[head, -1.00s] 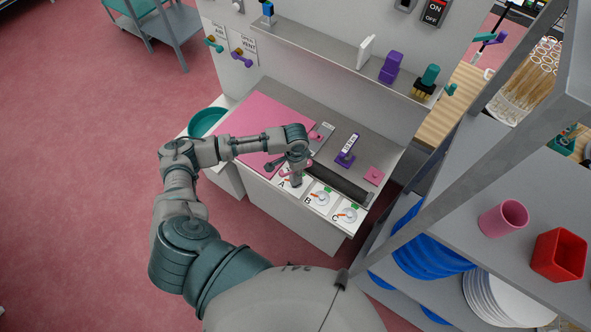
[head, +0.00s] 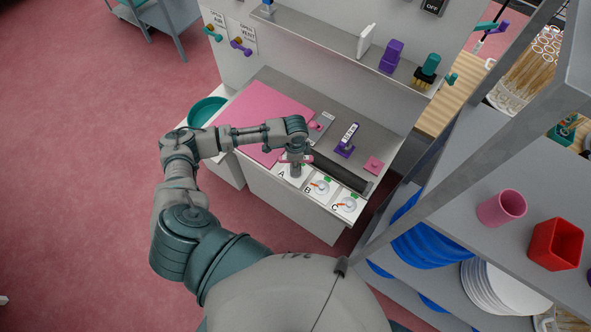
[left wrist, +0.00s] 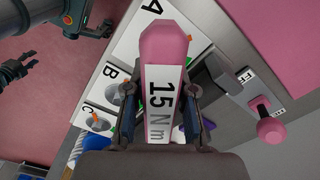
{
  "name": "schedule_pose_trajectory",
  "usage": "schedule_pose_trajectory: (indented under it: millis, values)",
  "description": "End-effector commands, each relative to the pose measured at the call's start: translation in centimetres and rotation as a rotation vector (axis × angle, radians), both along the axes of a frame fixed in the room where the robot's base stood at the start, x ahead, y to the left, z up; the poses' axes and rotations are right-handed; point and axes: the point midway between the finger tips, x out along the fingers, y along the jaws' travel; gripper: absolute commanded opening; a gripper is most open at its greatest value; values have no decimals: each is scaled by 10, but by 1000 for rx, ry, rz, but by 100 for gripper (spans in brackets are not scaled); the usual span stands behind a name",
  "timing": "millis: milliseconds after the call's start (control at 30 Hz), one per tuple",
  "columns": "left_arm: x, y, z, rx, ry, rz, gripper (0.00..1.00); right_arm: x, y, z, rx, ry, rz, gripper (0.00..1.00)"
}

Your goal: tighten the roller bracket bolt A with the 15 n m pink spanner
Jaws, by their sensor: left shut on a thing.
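My left gripper (head: 295,160) is shut on the pink spanner, whose label "15 N m" faces the left wrist camera. The pink spanner (left wrist: 163,50) lies between both fingers in the left wrist view. In the head view the gripper is over the card marked A (head: 284,174) at the bench front. The card A also shows in the left wrist view (left wrist: 136,30), partly behind the spanner. Bolt A and the spanner's working end are hidden, so contact cannot be told. My right gripper (left wrist: 26,68) shows small at the left of that view, fingers apart.
Cards B (head: 320,187) and C (head: 346,204) carry dials with orange pointers, right of A. A dark roller (head: 338,173) lies behind them. A purple-based tool (head: 347,141) and a pink block (head: 374,164) stand behind. A grey shelf rack (head: 450,190) rises at the right.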

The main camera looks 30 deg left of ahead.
Motion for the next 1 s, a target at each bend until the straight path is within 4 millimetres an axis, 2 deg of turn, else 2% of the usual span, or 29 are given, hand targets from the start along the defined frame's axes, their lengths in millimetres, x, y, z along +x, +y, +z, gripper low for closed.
schedule_pose_trajectory:
  millis: [333,633,1000]
  values:
    - [0,0,1,0,-1,-48,0,0,0,0,0,0,0,40]
    - [1,0,0,0,-2,-425,0,0,0,0,0,0,0,40]
    - [1,0,0,0,-2,-477,0,0,1,0,1,0,0,40]
